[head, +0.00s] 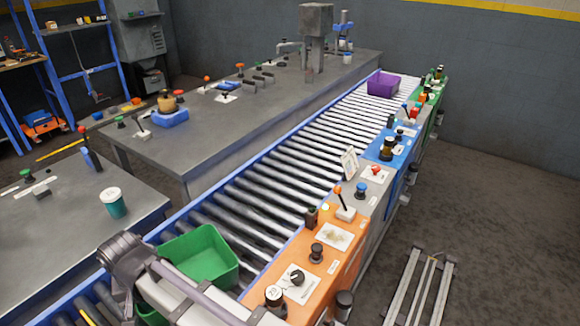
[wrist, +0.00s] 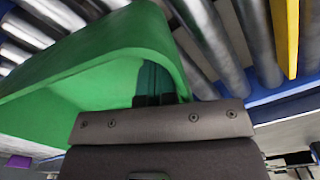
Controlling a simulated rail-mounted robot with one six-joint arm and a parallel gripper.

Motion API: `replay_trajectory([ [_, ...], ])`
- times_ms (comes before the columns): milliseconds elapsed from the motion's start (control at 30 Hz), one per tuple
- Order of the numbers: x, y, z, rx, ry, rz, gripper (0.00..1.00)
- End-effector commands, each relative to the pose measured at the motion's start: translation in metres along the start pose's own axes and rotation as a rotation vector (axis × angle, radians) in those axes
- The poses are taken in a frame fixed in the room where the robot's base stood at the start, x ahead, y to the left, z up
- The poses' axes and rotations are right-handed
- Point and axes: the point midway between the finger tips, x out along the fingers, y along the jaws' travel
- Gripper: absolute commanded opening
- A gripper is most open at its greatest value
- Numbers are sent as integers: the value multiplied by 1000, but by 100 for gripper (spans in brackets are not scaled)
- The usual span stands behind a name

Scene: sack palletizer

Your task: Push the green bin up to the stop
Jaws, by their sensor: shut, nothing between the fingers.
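The green bin (head: 200,255) stands upright and open on the roller conveyor at the near end, partly hidden behind my arm. In the wrist view its green wall and rim (wrist: 95,50) fill the upper left, very close. My gripper (wrist: 153,88) is shut and empty, with its dark fingertips at the bin's wall; I cannot tell whether they touch it. In the head view my arm hides the fingers. I cannot pick out the stop with certainty. A yellow bar (wrist: 291,38) crosses the rollers in the wrist view.
A purple bin (head: 383,86) sits at the conveyor's far end. The rollers (head: 290,180) between the bins are clear. Blue rails edge the conveyor. Orange, grey, blue and green control consoles (head: 325,240) line its right side; a grey workbench (head: 165,150) lines its left.

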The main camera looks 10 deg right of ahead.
Motion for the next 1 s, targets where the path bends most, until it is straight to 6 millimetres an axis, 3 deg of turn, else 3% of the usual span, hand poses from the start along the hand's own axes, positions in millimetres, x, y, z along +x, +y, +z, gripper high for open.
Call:
replay_trajectory([
  [1000,0,-56,32,1,0,0,0],
])
